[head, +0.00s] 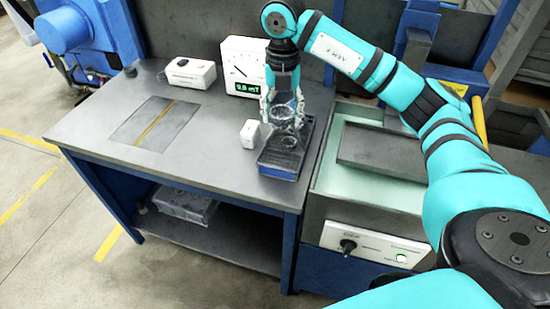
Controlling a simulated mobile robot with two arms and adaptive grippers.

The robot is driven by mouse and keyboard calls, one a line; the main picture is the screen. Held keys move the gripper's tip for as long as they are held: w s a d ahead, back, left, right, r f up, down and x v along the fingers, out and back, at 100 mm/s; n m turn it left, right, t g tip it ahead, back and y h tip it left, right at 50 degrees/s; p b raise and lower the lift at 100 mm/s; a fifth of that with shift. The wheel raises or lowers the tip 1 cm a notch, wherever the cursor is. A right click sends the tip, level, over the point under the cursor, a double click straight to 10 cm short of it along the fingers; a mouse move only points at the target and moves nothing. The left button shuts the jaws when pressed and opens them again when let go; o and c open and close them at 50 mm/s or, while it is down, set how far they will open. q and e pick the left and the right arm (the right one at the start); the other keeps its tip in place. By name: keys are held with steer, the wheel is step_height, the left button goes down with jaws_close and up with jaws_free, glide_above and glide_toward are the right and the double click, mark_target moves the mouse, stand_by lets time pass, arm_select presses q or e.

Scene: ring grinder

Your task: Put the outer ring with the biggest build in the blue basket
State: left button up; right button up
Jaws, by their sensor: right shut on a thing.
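The blue basket (278,174) is a low tray near the right front edge of the grey table. My right gripper (283,117) points down above the back part of the basket. It is shut on a metallic outer ring (282,114), held between its fingers. Another metallic ring shape (288,141) shows below, over or in the basket; I cannot tell whether it rests there. The fingers partly hide the held ring. My left gripper is out of view.
A small white box (250,134) stands left of the basket. Behind are a gauge with a green display (243,66) and a white device (190,72). The grinder (370,190) is right of the table. The table's front left is mostly clear.

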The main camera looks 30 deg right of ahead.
mark_target(281, 165)
steer(key=f+p, duration=0.1)
steer(key=f, duration=0.4)
steer(key=f+m+p, duration=0.1)
steer(key=f, duration=0.5)
steer(key=f+m+p, duration=0.1)
steer(key=f, duration=0.4)
steer(key=shift+w+d+f+p, duration=0.15)
steer(key=shift+w+d+p, duration=0.15)
steer(key=shift+w+p, duration=0.1)
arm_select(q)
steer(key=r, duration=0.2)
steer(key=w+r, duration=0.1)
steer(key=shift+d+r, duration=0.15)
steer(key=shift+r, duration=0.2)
arm_select(e)
steer(key=shift+f, duration=0.15)
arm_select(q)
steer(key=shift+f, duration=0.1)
arm_select(e)
steer(key=shift+f, duration=0.1)
steer(key=o, duration=1.1)
